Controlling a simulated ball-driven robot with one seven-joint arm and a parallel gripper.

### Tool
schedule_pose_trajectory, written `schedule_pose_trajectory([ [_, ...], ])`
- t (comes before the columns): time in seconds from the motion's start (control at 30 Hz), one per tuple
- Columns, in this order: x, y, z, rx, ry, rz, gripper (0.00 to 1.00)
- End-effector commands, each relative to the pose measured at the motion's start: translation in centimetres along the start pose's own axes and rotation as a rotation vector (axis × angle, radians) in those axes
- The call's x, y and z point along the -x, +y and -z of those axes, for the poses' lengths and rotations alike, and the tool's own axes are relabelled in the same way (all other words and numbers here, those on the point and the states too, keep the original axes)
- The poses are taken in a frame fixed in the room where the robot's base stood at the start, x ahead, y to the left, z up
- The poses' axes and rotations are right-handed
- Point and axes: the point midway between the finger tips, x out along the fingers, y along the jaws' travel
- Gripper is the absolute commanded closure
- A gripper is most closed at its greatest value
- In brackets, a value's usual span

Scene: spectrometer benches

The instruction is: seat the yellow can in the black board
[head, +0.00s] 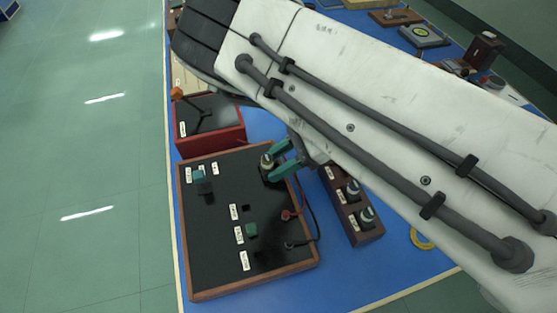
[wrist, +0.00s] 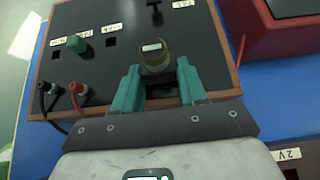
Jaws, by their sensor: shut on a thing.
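The yellow can (wrist: 155,58) has a dull yellow-brown body and a pale top. It also shows in the head view (head: 267,161). My gripper (wrist: 157,84) has teal fingers and is shut on the can, one finger on each side. In the head view my gripper (head: 277,163) is over the upper right part of the black board (head: 215,240), which has a wooden frame. The board also shows in the wrist view (wrist: 135,15). The can looks roughly upright. Its lower end is hidden, so I cannot tell whether it is in a hole.
The board carries a teal block (head: 198,175), a green block (head: 251,229), an empty square hole (head: 246,208) and red and black plugs with leads. A red box (head: 208,122) adjoins its far edge. A wooden rack (head: 368,235) with cans stands to the right. My arm covers the upper right.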

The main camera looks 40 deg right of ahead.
Motion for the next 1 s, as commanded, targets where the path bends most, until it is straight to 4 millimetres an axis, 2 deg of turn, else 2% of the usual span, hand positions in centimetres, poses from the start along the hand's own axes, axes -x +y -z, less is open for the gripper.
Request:
schedule_pose_trajectory([
  [0.03, -0.8, 0.3, 1.3, -0.001, 0.023, 0.001, 0.93],
  [0.17, -0.9, 0.3, 1.3, 0.0, 0.021, 0.0, 0.93],
  [0.2, -0.9, 0.3, 1.3, 0.0, 0.021, 0.0, 0.56],
  [0.47, -1.0, 0.4, 1.4, -0.001, 0.023, -0.002, 0.31],
  [0.83, -0.9, 0.5, 1.5, -0.004, 0.025, -0.006, 0.29],
  [1.0, 0.5, 0.5, 1.4, -0.004, 0.025, -0.006, 0.29],
])
